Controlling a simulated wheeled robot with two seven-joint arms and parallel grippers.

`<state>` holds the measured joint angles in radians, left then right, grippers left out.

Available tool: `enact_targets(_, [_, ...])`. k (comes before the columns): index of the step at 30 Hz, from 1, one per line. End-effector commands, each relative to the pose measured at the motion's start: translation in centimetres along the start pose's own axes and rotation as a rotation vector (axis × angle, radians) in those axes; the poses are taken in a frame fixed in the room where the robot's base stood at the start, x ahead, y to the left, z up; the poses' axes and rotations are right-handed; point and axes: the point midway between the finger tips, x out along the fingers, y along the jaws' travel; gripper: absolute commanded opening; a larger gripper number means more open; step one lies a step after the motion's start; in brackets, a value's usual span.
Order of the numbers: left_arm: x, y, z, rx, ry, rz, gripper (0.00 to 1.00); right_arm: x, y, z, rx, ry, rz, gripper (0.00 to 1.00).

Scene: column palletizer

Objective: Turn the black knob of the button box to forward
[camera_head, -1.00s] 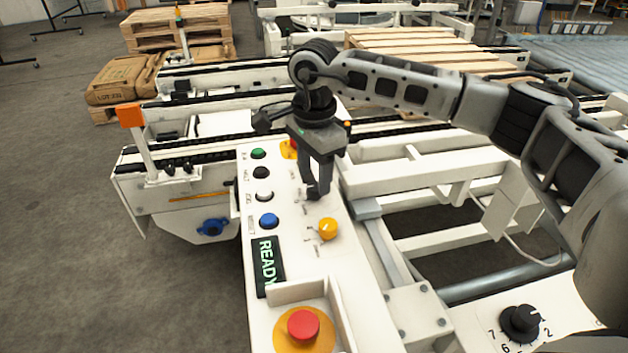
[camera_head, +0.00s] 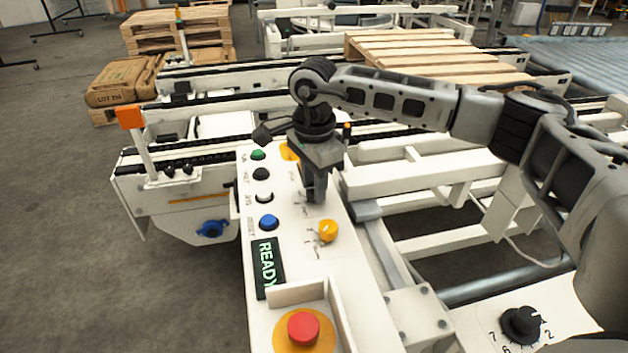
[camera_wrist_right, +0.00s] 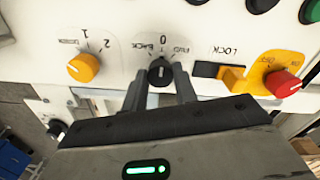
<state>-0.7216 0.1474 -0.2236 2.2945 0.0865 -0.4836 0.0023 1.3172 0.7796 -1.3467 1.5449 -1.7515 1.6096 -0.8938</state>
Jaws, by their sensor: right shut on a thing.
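The black knob (camera_wrist_right: 160,72) shows in the right wrist view, on the white button box (camera_head: 290,262), with the marks BACK, 0 and FWD around it. A pale line on the knob appears to point roughly at 0; its exact angle is hard to tell. My right gripper (camera_wrist_right: 160,88) is shut on the knob, with one finger on each side. In the head view my right gripper (camera_head: 314,197) points down at the box from above, and its fingers hide the knob. My left gripper is not in view.
A yellow knob (camera_head: 328,231) sits just nearer on the panel. Green (camera_head: 258,155), black, white and blue (camera_head: 268,222) buttons line its left side. A red emergency button (camera_head: 303,328) is at the near end. A red and yellow LOCK switch (camera_wrist_right: 282,84) is beside the black knob.

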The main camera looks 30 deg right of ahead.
Motion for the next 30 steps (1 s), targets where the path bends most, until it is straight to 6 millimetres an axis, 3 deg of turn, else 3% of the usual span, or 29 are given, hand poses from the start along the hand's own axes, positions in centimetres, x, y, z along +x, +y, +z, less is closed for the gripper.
enact_targets(30, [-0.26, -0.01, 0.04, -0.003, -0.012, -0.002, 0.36, -0.11, -0.13, 0.01, 0.69, -0.001, 0.001, 0.06])
